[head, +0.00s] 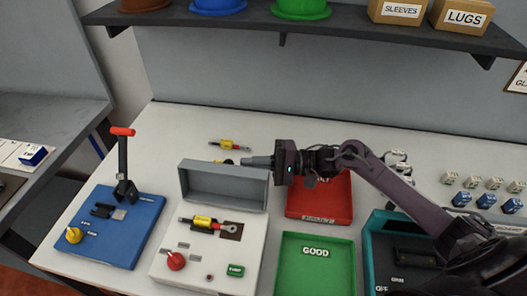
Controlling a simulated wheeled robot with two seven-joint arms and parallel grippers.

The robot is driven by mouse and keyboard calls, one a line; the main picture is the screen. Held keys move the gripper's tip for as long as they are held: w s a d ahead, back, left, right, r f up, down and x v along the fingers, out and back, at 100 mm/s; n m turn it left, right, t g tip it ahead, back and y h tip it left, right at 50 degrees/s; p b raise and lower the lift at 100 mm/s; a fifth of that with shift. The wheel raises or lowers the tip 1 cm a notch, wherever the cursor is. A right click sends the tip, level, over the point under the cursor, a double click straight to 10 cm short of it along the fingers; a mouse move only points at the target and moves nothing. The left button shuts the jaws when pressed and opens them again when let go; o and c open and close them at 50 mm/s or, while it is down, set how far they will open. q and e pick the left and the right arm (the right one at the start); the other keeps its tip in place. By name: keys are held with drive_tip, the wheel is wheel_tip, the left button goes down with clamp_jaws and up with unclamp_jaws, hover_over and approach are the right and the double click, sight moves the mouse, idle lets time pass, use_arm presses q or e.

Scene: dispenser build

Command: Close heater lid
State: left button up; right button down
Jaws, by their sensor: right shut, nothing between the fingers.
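The heater (191,240) is a white box with a red knob and a green display on its front. Its grey lid (226,190) stands raised at the back of the box. A yellow and red piece (203,221) lies in the heater. My right gripper (246,161) is shut and empty, its fingers pointing left just above the top edge of the lid near its right end. I cannot tell whether the fingertips touch the lid. My left gripper is not in view.
A blue press with an upright red-handled lever (122,131) stands left of the heater. A green GOOD tray (315,275) and a red tray (319,207) lie to the right. A teal machine (376,245) is further right. A shelf (250,22) hangs above.

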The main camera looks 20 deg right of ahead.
drive_tip(key=shift+s+a+r, duration=0.15)
drive_tip(key=shift+s+a, duration=0.25)
drive_tip(key=shift+s, duration=0.3)
drive_tip(key=shift+r, duration=0.15)
